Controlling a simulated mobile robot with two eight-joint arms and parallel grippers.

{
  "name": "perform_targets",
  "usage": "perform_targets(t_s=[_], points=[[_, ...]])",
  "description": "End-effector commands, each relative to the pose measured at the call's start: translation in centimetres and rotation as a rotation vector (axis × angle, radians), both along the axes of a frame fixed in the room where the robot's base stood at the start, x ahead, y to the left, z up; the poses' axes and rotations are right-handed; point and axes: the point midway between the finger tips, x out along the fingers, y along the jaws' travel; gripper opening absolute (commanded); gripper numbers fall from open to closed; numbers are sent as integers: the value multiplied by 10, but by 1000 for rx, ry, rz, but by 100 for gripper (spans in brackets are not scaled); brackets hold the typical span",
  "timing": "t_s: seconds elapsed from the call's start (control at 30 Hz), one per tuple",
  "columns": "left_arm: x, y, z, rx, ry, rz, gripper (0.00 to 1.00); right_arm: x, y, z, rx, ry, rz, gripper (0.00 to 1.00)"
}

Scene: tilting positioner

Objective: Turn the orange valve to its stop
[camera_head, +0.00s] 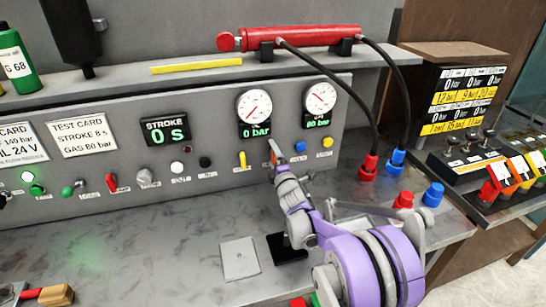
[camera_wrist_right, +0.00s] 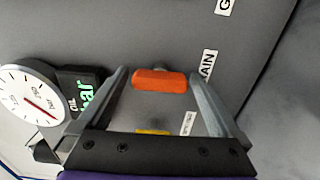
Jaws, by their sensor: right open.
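The orange valve (camera_wrist_right: 160,80) is a bar-shaped handle on the grey panel, in the upper middle of the right wrist view. In the head view a small orange part of it (camera_head: 273,147) shows below the gauges, mostly hidden behind my right gripper (camera_head: 277,160). In the wrist view the open fingers of my right gripper (camera_wrist_right: 159,78) stand on either side of the handle, near its two ends. A narrow gap seems to show at each end; I cannot tell the depth between tips and handle. My left gripper is not in view.
A yellow valve (camera_head: 243,161) sits left of the orange one, blue (camera_head: 299,146) and yellow knobs right. Two dial gauges (camera_head: 253,106) are above. Black hoses run from the red cylinder (camera_head: 300,38) to red and blue couplings. A grey plate (camera_head: 240,259) lies on the bench.

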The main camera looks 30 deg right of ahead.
Motion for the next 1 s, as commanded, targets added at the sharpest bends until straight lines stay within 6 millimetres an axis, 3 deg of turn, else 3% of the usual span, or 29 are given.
perform_targets(t_s=[0.6,1.0], points=[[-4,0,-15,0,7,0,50,-97,23,0,-1,0,0,100],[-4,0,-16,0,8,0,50,-104,25,0,-1,0,0,100]])
